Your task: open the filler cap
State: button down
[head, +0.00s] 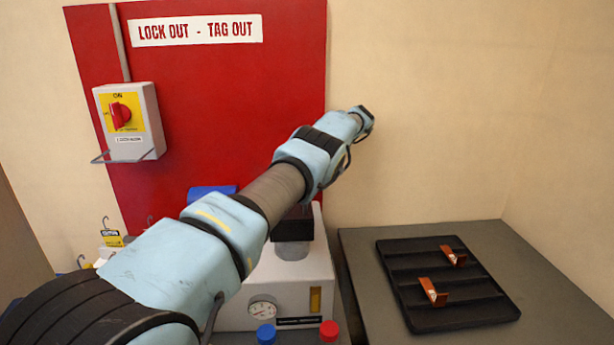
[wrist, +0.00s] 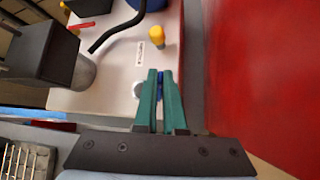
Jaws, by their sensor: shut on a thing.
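In the wrist view, my gripper (wrist: 160,76) has its two green fingers close together, pointing at the top of the white machine housing (wrist: 115,70). A small blue piece (wrist: 161,87) shows between the fingers; it looks like the filler cap, but most of it is hidden by them. A pale round disc (wrist: 138,89) is on the housing just left of the fingers. Whether the blue piece is seated or lifted cannot be told. In the head view my arm crosses in front of the machine (head: 290,272), and neither gripper nor cap shows.
A yellow knob (wrist: 157,36) and a black hose (wrist: 116,25) are beyond the fingers. A dark block (wrist: 43,52) stands at left, the red board (wrist: 250,70) at right. In the head view, a black tray (head: 400,300) with copper pieces lies on the right table.

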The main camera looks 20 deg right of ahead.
jog(key=c, duration=1.3)
grip_release()
jog(key=shift+s+d+r, duration=0.15)
jog(key=shift+r, duration=0.05)
